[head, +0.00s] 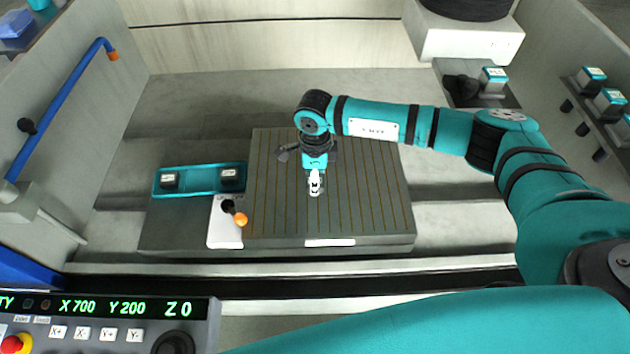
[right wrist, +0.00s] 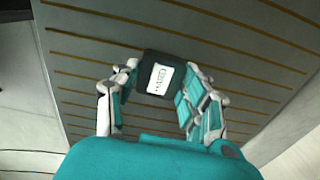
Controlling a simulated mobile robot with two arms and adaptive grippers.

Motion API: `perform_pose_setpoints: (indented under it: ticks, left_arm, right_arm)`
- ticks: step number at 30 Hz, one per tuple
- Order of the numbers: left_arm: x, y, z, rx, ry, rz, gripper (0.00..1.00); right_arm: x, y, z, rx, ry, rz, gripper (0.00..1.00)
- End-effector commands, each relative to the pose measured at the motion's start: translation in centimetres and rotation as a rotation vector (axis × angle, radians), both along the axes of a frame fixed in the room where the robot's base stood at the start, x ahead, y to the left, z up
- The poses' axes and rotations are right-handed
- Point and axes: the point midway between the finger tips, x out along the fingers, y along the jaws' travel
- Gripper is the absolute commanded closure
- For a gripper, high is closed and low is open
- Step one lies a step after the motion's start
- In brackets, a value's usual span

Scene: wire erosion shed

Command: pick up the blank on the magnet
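The blank (right wrist: 160,75) is a small dark block with a white label reading "HARD". In the right wrist view it sits on the magnet (right wrist: 240,45), a grey plate with brown stripes. The magnet also shows in the middle of the head view (head: 375,195). My right gripper (head: 315,186) is low over the plate, pointing down. In the right wrist view its two fingers (right wrist: 161,78) stand on either side of the blank, very close to it. I cannot tell whether they touch it. My left gripper is not in view.
A teal tray (head: 200,192) with two dark labelled blocks lies left of the magnet. A white base (head: 225,236) with an orange-knobbed lever (head: 238,217) stands at its left front corner. A control panel (head: 110,320) is at the front left. More labelled blocks (head: 493,79) are at right.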

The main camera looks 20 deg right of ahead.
Motion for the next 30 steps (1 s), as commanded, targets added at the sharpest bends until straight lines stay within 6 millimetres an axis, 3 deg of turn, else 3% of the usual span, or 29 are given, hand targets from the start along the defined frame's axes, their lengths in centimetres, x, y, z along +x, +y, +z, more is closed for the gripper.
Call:
perform_pose_setpoints:
  ticks: [1, 8, 20, 27, 30]
  left_arm:
    - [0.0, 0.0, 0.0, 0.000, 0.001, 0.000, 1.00]
    - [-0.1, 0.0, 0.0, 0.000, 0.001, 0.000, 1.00]
    - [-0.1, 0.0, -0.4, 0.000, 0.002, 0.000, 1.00]
    - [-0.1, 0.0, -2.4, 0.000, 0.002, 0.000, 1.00]
    - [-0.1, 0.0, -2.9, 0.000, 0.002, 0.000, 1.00]
  right_arm:
    - [0.0, 0.0, 0.0, 0.000, -0.001, 0.000, 0.72]
    - [0.0, 0.0, 0.0, 0.000, -0.001, 0.000, 1.00]
    - [0.1, 0.0, 0.5, 0.002, -0.003, -0.001, 1.00]
    - [0.2, 0.0, 3.2, 0.002, -0.008, 0.000, 1.00]
    - [-1.8, 0.5, 3.4, 0.003, -0.002, 0.007, 1.00]
